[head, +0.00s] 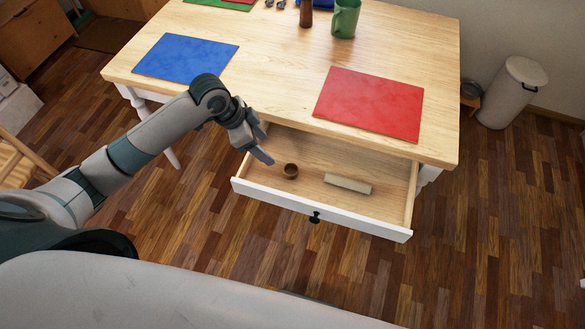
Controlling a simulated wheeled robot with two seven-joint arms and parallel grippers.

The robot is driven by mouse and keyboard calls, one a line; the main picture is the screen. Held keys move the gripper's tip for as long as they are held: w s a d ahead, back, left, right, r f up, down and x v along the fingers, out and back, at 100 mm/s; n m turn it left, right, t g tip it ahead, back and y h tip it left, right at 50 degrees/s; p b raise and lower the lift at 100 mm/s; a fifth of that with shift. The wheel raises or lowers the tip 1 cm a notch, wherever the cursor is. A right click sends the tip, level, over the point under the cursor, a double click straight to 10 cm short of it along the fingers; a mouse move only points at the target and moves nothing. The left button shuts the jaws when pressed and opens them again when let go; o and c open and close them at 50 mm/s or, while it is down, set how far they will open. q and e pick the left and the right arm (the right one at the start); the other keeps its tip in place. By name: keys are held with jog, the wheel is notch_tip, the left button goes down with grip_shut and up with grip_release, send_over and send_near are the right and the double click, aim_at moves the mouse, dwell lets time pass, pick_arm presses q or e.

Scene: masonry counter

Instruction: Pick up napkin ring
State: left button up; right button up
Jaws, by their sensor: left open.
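The napkin ring (291,170) is a small brown ring in the left part of the open drawer (325,209). My left gripper (265,144) reaches in over the drawer's left side. It is open and empty, with its fingers just left of the ring and apart from it. My right gripper is not in view.
A pale bar-shaped block (347,183) lies in the drawer right of the ring. On the wooden table (280,60) are a blue mat (186,58), a red mat (370,104), a green mug (344,18) and a brown bottle (306,14). A bin (510,93) stands at the right.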

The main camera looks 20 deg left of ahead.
pick_arm(q)
jog(key=shift+w+a+r, duration=0.25)
jog(key=shift+a+r, duration=0.05)
jog(key=shift+r, duration=0.1)
jog(key=shift+p+x, duration=1.3)
jog(key=shift+x, duration=4.8)
